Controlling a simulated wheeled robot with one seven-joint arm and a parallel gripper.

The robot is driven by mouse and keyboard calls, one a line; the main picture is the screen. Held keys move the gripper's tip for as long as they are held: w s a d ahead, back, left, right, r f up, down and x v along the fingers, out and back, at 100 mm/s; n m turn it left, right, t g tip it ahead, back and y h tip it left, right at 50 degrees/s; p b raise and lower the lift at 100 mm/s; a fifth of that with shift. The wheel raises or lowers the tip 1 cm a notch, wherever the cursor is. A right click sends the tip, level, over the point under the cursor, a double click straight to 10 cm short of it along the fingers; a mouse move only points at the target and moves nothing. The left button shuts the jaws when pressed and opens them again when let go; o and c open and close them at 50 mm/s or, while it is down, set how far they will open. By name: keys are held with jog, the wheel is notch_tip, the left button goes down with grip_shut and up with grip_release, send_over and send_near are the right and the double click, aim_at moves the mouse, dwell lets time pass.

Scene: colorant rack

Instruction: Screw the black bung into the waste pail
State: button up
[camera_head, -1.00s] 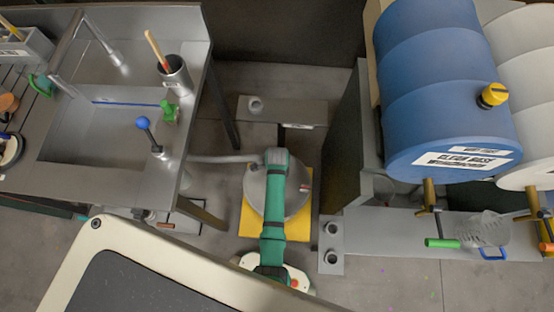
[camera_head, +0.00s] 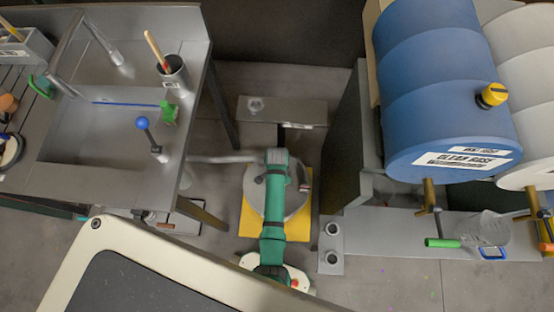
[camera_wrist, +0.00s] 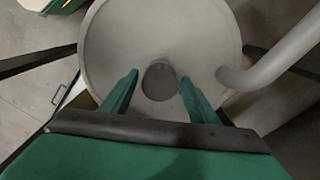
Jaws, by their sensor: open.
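The waste pail (camera_head: 256,198) is a round grey drum with a flat lid on the floor, partly covered by my green arm in the head view. In the wrist view its lid (camera_wrist: 110,40) fills the middle. A dark grey round piece (camera_wrist: 160,82) sits near the lid's lower middle; I cannot tell whether it is the black bung or the open bung hole. My gripper (camera_wrist: 160,78) is open above the lid, with one green fingertip on each side of that round piece. Gaps show between both fingers and it. The fingertips are hidden in the head view.
A grey pipe (camera_wrist: 285,55) meets the lid right of my gripper. A yellow base (camera_head: 297,231) lies under the pail. The steel sink bench (camera_head: 85,180) stands left, the blue drum (camera_head: 440,90) right.

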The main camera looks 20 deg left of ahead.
jog(key=c, duration=1)
jog(key=shift+o, duration=0.2)
jog(key=m, duration=0.6)
jog(key=shift+m, duration=0.4)
jog(key=shift+c, duration=0.2)
jog(key=m, duration=0.7)
jog(key=o, duration=1)
